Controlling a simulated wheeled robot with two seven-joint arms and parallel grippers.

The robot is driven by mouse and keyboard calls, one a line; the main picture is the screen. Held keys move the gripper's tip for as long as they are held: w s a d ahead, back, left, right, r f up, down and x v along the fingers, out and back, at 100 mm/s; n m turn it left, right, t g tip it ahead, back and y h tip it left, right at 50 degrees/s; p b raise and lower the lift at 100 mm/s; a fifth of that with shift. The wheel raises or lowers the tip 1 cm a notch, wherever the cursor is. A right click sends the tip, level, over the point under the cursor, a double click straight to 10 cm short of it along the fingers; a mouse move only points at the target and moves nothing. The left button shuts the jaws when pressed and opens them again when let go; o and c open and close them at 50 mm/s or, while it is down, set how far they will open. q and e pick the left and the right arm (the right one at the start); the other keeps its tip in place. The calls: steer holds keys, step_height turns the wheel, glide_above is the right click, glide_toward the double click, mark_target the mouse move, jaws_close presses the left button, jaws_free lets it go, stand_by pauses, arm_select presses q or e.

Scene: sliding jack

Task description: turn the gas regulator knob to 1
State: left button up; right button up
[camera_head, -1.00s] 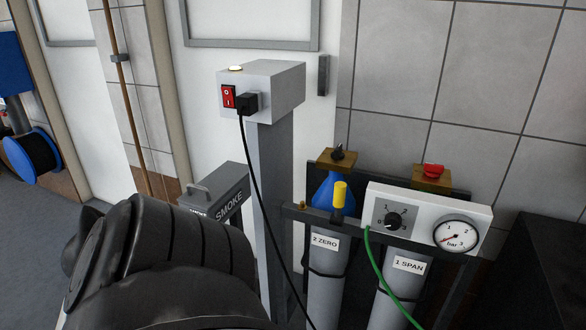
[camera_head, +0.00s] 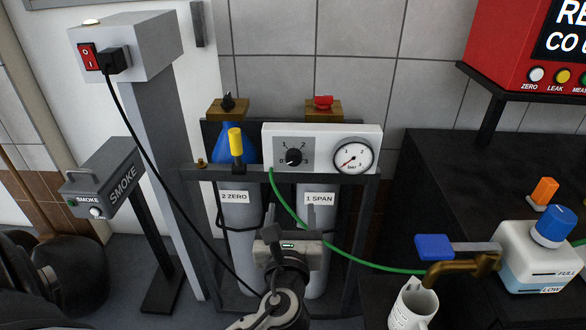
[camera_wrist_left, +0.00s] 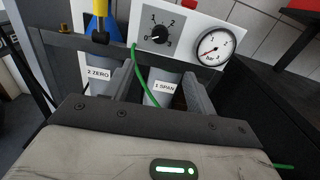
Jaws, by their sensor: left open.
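The regulator knob (camera_head: 293,157) is a small black dial on a grey plate marked 0 to 3, on the white panel (camera_head: 371,130). Its white mark points to the lower left, near 0. The knob (camera_wrist_left: 159,36) also shows in the left wrist view. Right of it, the bar gauge (camera_head: 353,158) has its red needle at the low end. My left gripper (camera_head: 290,218) is open and empty, below and in front of the panel, apart from the knob. Its two fingers (camera_wrist_left: 157,78) point up toward the panel in the wrist view. My right gripper is not in view.
Cylinders labelled 2 ZERO (camera_head: 236,240) and 1 SPAN (camera_head: 318,192) stand below the panel. A green hose (camera_head: 345,258) runs from the panel to the right. A yellow-capped part (camera_head: 235,142) stands left of the panel.

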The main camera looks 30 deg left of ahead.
mark_target(293, 161)
arm_select(q)
steer(key=x, duration=1.6)
steer(key=shift+s+r, duration=0.1)
steer(key=shift+r, duration=0.15)
steer(key=c, duration=1)
